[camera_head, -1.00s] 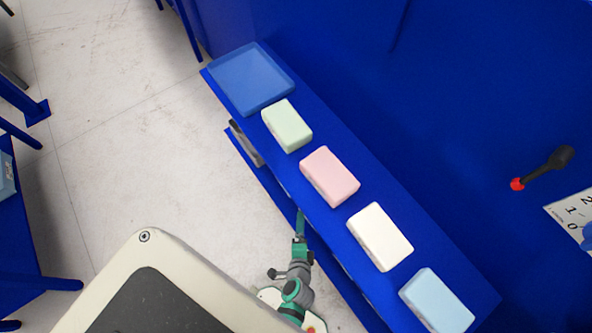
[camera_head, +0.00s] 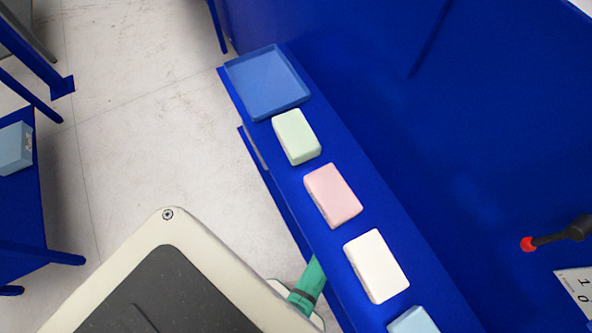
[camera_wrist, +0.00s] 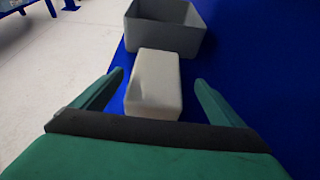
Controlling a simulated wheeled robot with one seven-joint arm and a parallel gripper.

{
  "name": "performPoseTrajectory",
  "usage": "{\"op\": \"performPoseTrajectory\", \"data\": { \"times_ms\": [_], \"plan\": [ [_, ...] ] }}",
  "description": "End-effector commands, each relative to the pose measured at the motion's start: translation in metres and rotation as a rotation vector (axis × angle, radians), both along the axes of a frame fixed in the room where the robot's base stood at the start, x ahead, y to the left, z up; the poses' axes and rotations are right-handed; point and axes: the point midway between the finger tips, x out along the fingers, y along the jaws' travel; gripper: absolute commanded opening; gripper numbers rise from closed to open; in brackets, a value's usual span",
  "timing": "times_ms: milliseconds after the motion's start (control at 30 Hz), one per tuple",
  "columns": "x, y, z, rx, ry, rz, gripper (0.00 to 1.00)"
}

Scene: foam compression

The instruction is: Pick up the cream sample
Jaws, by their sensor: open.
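In the head view an off-white, cream-like block (camera_head: 376,266) lies on the blue shelf top, between the pink block and the light blue block. In the wrist view my gripper (camera_wrist: 159,80) is open, its two green fingers apart. A pale grey-beige block (camera_wrist: 154,86) in shade lies ahead, between the fingers in the picture; no contact shows. I cannot tell whether it is the same block as in the head view. My fingers are hidden in the head view, where a green part of my arm shows beside the shelf.
On the shelf top (camera_head: 357,188) stand a pink block (camera_head: 333,195), a green block (camera_head: 296,137), a light blue block (camera_head: 413,322) and a blue tray (camera_head: 266,83). In the wrist view an open grey box (camera_wrist: 164,38) stands behind the block.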

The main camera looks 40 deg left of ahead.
Motion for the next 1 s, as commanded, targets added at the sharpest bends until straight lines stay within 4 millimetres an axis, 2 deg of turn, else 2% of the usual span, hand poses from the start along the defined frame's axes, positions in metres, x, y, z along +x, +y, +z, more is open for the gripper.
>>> {"op": "performPoseTrajectory", "data": {
  "times_ms": [100, 367, 600, 700, 1000],
  "plan": [
    [0.007, 0.015, -0.006, 0.0, -0.002, 0.003, 0.92],
    [0.012, 0.032, -0.012, -0.002, -0.002, 0.006, 0.92],
    [0.02, 0.066, -0.018, -0.003, -0.004, 0.013, 0.92],
    [0.024, 0.074, -0.023, -0.003, -0.003, 0.011, 0.92],
    [0.028, 0.074, -0.025, -0.004, -0.003, 0.004, 0.92]
  ]
}}
